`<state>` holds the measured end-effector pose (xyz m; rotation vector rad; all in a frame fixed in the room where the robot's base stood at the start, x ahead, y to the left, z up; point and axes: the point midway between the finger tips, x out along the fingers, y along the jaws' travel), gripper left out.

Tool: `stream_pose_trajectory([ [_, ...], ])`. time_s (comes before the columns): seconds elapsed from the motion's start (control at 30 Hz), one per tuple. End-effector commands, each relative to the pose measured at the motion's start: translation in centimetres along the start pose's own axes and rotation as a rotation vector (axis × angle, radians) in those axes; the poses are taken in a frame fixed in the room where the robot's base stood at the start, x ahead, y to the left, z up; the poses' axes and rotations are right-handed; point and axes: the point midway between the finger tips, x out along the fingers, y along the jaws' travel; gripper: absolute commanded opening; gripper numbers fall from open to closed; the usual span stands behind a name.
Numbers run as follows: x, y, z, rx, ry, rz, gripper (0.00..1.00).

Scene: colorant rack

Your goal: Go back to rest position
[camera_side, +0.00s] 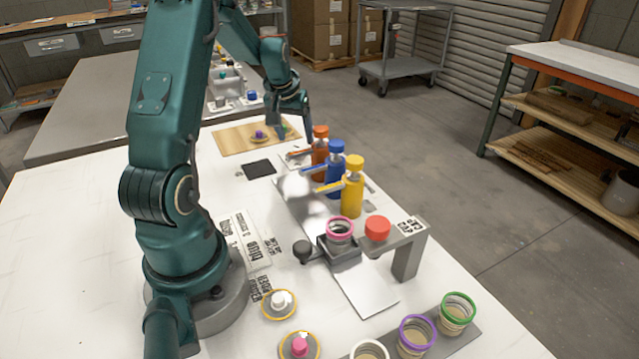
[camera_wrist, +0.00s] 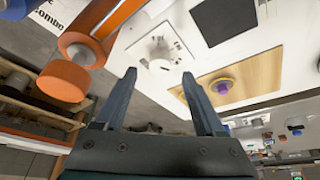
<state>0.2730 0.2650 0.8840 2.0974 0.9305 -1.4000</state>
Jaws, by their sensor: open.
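My gripper (camera_side: 293,118) is at the far end of the white table, beside the orange-capped bottle. In the wrist view my gripper (camera_wrist: 158,78) has its two fingers apart with nothing between them. The orange bottle (camera_side: 320,150), blue bottle (camera_side: 336,180) and yellow bottle (camera_side: 352,192) stand in a row with spouts pointing left. The orange cap also shows close at the left of the wrist view (camera_wrist: 64,80). A wooden board (camera_side: 228,139) with a small purple-knobbed piece (camera_side: 259,136) lies near my gripper.
A pink-rimmed cup (camera_side: 340,229) sits in a dark holder beside a grey stand with a red button (camera_side: 377,228). Several cups, including a green-rimmed one (camera_side: 456,313), and knobbed lids (camera_side: 279,303) lie at the front. A black square (camera_side: 259,169) lies on the table.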

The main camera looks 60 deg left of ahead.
Motion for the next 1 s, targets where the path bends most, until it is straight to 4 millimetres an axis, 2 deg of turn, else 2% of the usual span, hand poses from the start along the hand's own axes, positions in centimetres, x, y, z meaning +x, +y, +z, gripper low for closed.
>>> stream_pose_trajectory([
  [0.47, -0.9, 0.2, -0.2, 0.011, 0.013, -0.002, 0.72],
  [0.57, -2.3, 0.9, -1.0, 0.055, 0.068, -0.011, 0.72],
  [0.67, -4.8, 2.5, -2.0, 0.13, 0.154, -0.018, 0.72],
  [0.73, -6.9, 4.1, -2.0, 0.186, 0.202, -0.009, 0.72],
  [0.87, -10.6, 7.8, 0.6, 0.282, 0.22, 0.042, 0.72],
  [1.0, -14.5, 11.2, 5.8, 0.391, 0.195, 0.12, 0.72],
])
